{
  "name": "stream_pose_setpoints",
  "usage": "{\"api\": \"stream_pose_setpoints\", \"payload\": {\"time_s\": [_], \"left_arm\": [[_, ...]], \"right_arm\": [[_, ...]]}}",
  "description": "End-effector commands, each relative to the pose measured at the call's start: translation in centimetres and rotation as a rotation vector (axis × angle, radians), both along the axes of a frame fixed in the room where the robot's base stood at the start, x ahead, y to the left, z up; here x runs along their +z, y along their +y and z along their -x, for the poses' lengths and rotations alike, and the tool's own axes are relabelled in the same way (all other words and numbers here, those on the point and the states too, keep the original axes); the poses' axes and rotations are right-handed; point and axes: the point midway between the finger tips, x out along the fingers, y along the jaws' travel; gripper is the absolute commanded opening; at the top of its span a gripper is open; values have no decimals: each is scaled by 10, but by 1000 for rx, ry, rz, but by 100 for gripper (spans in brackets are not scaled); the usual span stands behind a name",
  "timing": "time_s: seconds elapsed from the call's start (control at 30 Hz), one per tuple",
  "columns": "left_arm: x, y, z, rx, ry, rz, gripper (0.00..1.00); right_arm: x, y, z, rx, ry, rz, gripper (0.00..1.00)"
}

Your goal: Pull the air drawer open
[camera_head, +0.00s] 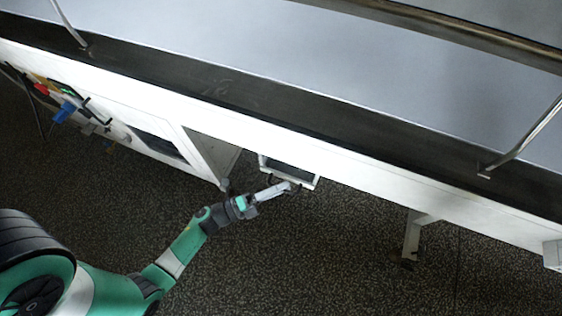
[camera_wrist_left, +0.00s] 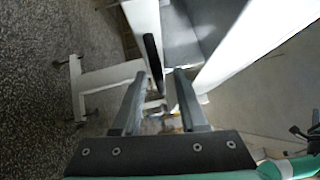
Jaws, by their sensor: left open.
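The air drawer (camera_head: 317,183) is a white-framed box with a dark inside, sticking out a little from under the long white machine. My left gripper (camera_head: 288,187) is at its front edge in the head view. In the left wrist view, the drawer's white front (camera_wrist_left: 145,22) carries a black bar handle (camera_wrist_left: 153,62). The left gripper (camera_wrist_left: 160,73) is open there, its two grey fingers pointing at the handle. The handle's near end lies between the fingertips in the picture; I cannot tell whether they touch it. My right gripper is out of view.
The white machine side (camera_head: 380,185) runs across the view, with a mesh-like grey top and metal rails (camera_head: 525,135) above. A support leg (camera_head: 412,237) stands at right. Cables and coloured connectors (camera_head: 65,110) hang at left. The dark speckled floor in front is clear.

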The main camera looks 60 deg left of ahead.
Motion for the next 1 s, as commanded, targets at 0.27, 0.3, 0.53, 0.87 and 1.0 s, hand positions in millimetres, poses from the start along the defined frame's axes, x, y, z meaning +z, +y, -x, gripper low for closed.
{"api": "stream_pose_setpoints", "payload": {"time_s": [0.27,0.3,0.53,0.87,1.0], "left_arm": [[1,-1,-3,1,0,0,42],[1,-1,-3,1,0,0,39],[1,-1,-3,1,0,0,0],[1,-1,-2,0,0,0,0],[1,-1,-2,0,0,0,0]], "right_arm": [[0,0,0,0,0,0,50],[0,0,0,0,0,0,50],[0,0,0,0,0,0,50],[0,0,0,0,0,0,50],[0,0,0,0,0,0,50]]}}
